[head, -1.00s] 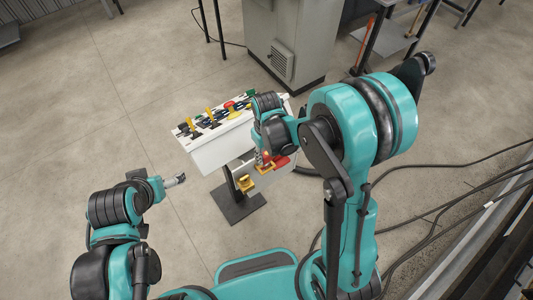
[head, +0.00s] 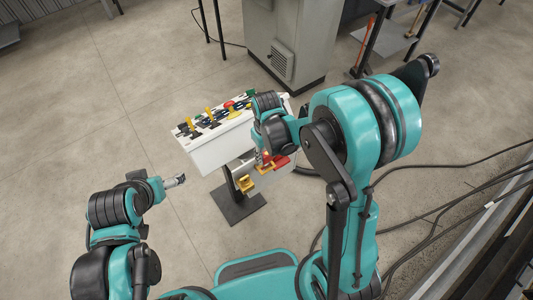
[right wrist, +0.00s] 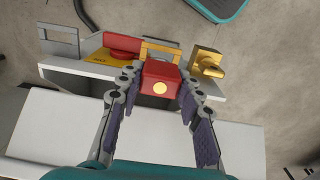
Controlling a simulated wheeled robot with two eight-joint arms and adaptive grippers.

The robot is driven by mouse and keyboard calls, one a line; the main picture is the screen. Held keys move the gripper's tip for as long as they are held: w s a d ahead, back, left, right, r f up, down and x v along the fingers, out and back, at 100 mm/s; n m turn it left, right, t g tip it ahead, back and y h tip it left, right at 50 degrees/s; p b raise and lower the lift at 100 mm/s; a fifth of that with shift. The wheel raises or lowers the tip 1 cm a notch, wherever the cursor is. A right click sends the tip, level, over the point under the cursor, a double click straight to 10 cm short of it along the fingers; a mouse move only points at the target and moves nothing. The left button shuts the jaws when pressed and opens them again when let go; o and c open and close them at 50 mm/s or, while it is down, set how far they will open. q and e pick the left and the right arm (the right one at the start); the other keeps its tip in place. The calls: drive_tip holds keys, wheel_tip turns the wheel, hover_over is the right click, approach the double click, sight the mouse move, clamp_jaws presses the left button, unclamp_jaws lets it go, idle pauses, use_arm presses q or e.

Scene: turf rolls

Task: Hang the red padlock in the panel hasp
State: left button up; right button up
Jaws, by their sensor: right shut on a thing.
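The red padlock (right wrist: 160,85) sits between the fingertips of my right gripper (right wrist: 158,90), which is shut on its body. Its brass-coloured shackle (right wrist: 160,50) points away from the gripper, toward the panel's fittings. A red handle (right wrist: 122,46) on a yellow plate (right wrist: 98,56) lies just left of the shackle; I cannot tell whether they touch or which part is the hasp. In the head view my right gripper (head: 265,160) is at the near side of the white panel (head: 218,150), partly hidden by its arm. My left gripper (head: 175,181) is apart from the panel, its jaws too small to judge.
A brass fitting (right wrist: 207,63) stands close right of the padlock, and a grey bracket (right wrist: 60,42) is at the left. The console top carries several levers and buttons. A grey cabinet (head: 285,45) stands behind. Cables cross the floor at right.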

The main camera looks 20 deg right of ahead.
sight(267, 162)
idle(0.4)
drive_tip(key=shift+f+b, duration=2.55)
drive_tip(key=shift+f, duration=0.05)
drive_tip(key=o, duration=1.3)
drive_tip(key=shift+r, duration=0.1)
wheel_tip(267, 162, up, 12)
